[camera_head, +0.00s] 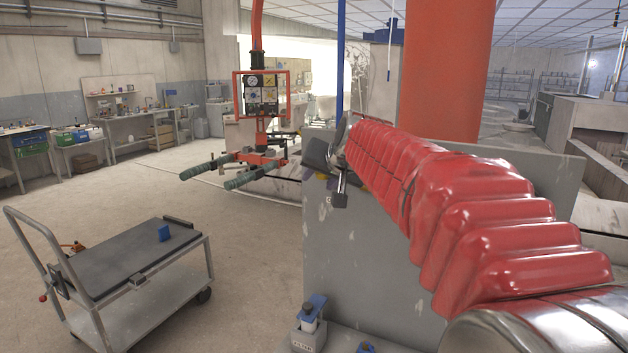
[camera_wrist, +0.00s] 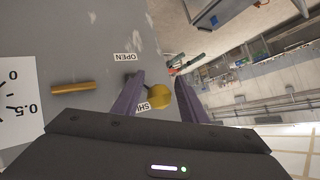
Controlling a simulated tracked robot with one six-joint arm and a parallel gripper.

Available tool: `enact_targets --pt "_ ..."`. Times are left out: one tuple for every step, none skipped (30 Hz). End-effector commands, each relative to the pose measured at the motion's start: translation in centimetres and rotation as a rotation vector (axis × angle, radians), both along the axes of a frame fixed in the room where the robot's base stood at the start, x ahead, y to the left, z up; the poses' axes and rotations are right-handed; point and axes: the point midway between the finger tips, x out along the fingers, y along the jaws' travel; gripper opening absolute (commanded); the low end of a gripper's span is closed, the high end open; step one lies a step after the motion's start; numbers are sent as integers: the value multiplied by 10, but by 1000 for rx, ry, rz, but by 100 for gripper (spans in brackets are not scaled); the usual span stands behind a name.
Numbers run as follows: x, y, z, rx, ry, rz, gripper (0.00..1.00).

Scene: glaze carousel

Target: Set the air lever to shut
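The fingers stand apart with a visible gap around the knob, so the gripper looks open. The lever's stem is mostly hidden behind the left finger and the knob. An OPEN label (camera_wrist: 127,57) is fully visible on the grey panel (camera_wrist: 95,35). The SHUT label (camera_wrist: 143,105) is partly covered, with only its first letters showing beside the knob. In the head view my gripper (camera_head: 322,158) is at the top left of the panel (camera_head: 345,260), and the lever cannot be made out.
A gauge (camera_wrist: 15,105) and an orange-yellow bar (camera_wrist: 72,87) are on the panel. A grey trolley (camera_head: 120,265) with a small blue object (camera_head: 164,233) stands at the left. A red frame with green handles (camera_head: 205,166) hangs behind. The floor between is clear.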

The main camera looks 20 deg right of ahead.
Motion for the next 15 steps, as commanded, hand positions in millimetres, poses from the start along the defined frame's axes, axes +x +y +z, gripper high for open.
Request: enact_targets --pt "1 -9 19 -22 -42 -15 48" --pt "1 -9 19 -22 -42 -14 48" --pt "1 -9 19 -22 -42 -14 48" --pt "1 -9 19 -22 -42 -14 48" --pt "1 -9 19 -22 -42 -14 48" --pt "1 -9 19 -22 -42 -14 48" --pt "1 -9 19 -22 -42 -14 48" --pt "1 -8 19 -23 -43 -14 48" --pt "1 -8 20 -23 -43 -13 48" --pt "1 -8 20 -23 -43 -13 48" --pt "0 -8 20 -23 -43 -13 48" --pt "-1 -8 21 -23 -43 -13 48" --pt "-1 -8 21 -23 -44 -13 48" --pt "-3 -8 22 -23 -44 -13 48" --pt "-5 -8 24 -23 -44 -13 48"
